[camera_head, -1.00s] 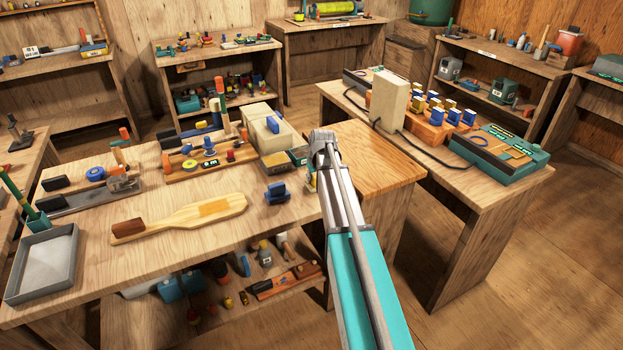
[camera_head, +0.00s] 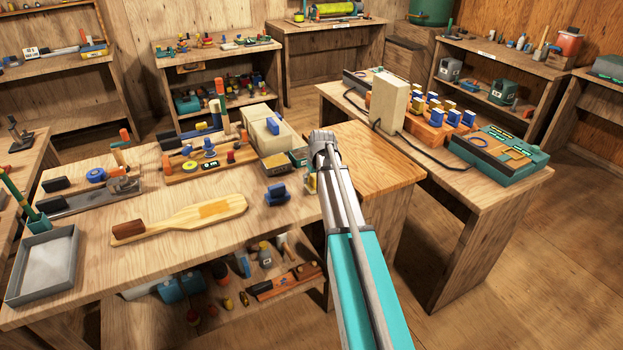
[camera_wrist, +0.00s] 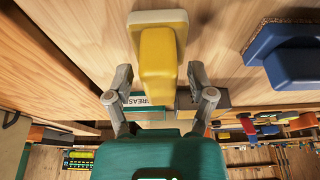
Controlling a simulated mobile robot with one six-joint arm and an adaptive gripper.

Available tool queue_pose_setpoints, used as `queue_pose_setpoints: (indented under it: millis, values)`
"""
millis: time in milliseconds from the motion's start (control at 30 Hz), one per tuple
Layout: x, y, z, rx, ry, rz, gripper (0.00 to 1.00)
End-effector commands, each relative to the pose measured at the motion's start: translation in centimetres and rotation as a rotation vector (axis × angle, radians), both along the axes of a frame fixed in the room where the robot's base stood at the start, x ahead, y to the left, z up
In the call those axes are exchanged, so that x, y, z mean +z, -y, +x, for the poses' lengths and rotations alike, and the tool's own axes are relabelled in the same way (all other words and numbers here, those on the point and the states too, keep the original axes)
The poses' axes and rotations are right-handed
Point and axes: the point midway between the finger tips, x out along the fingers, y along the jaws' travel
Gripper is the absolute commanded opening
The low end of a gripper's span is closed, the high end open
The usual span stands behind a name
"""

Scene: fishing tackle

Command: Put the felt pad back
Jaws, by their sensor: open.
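A yellow block on a cream base, which looks like the felt pad (camera_wrist: 160,50), stands on the wooden bench in the wrist view. My gripper (camera_wrist: 160,74) is open, with one finger on each side of the yellow part; I see gaps between it and both fingers. In the head view, a small yellowish part of the pad (camera_head: 311,183) shows at the bench's right end, beside my arm. My arm hides my gripper and most of the pad there.
A blue block (camera_wrist: 285,52) stands close on the right in the wrist view; it also shows in the head view (camera_head: 277,195). A box lettered GREASE (camera_wrist: 143,100) and a grey box (camera_wrist: 188,103) lie near my fingers. A wooden paddle (camera_head: 185,217) and grey tray (camera_head: 70,235) lie left.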

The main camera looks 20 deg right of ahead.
Motion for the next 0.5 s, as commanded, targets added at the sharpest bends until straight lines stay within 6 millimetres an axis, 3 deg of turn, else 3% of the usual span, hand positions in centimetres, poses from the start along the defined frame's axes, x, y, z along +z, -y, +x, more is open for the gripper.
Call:
queue_pose_setpoints:
  millis: [500]
  values:
    - [4.4,0.0,-1.3,0.000,0.000,0.000,0.71]
